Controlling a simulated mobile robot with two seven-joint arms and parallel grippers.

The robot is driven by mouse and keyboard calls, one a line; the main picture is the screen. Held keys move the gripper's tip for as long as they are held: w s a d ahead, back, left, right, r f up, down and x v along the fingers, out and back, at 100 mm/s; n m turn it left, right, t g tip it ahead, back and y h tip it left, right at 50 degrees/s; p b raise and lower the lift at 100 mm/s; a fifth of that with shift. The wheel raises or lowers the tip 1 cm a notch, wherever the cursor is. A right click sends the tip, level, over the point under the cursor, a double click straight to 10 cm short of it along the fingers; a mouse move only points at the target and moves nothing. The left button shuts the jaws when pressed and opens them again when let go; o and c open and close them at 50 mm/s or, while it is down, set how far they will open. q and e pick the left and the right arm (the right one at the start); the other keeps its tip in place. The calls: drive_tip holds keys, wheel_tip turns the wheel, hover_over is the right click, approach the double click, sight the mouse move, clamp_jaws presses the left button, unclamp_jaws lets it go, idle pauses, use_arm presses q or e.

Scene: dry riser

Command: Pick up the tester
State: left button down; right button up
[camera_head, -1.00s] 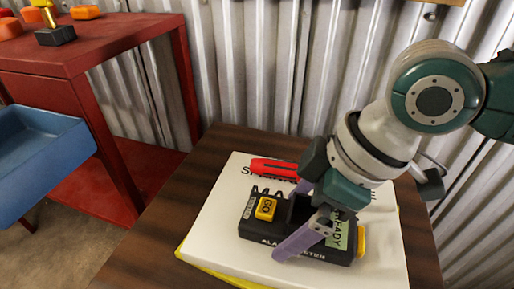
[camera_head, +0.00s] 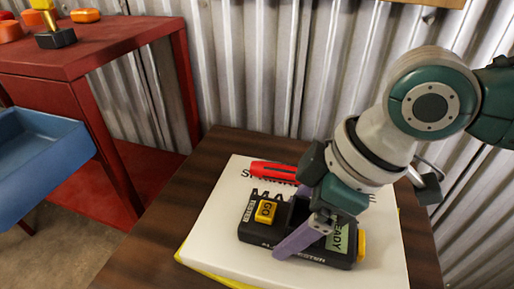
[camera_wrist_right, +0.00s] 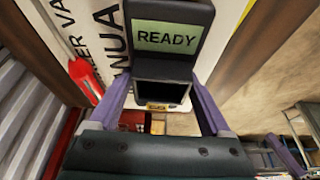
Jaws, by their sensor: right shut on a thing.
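The tester (camera_head: 335,256) is a black box with a green READY screen (camera_head: 339,238), a yellow GO button (camera_head: 265,212) and a yellow part at its right end. It lies on a white manual (camera_head: 218,234). My right gripper (camera_head: 291,222) reaches down over it, with its purple fingers shut on the tester's two long sides. In the right wrist view the tester (camera_wrist_right: 163,68) sits between both fingers, its READY screen upright. The far finger is mostly hidden in the head view. My left gripper is not in view.
A red tool (camera_head: 273,171) lies on the manual just behind the tester. The manual rests on a dark wooden table (camera_head: 150,240), against a corrugated metal wall (camera_head: 270,70). At left are a red stand (camera_head: 110,45) with small orange items and a blue bin (camera_head: 45,165).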

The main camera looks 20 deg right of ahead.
drive_tip(key=shift+c, duration=0.7)
drive_tip(key=shift+r, duration=0.1)
